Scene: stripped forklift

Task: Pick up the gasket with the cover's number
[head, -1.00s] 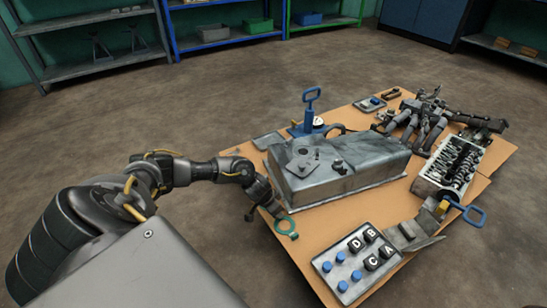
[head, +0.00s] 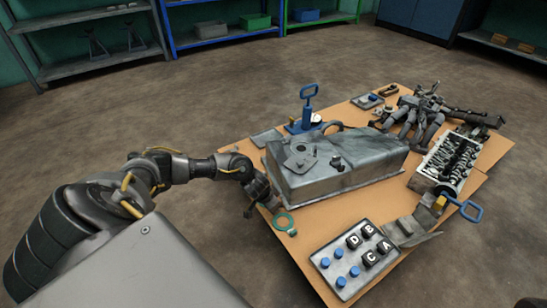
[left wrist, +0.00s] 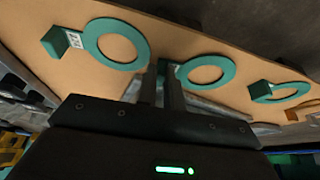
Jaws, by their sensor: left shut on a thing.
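The left wrist view shows three teal gaskets, each a flat ring with a block-like tab: one at left (left wrist: 116,43), one in the middle (left wrist: 206,70) and one at right (left wrist: 281,92). The left one has a small pale label by its tab, too small to read. My left gripper (left wrist: 164,72) is shut at the tab of the middle gasket, which the fingers partly hide. In the head view my left gripper (head: 260,203) is at the table's near-left edge, beside one visible teal gasket (head: 284,222). No cover number is readable. My right gripper is not identifiable.
A large grey metal housing (head: 340,175) stands on the table (head: 320,212) just behind the gasket area. A plate (head: 335,270) with blue pegs and lettered black cubes lies at the front. A blue-handled tool (head: 310,105) stands behind the housing.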

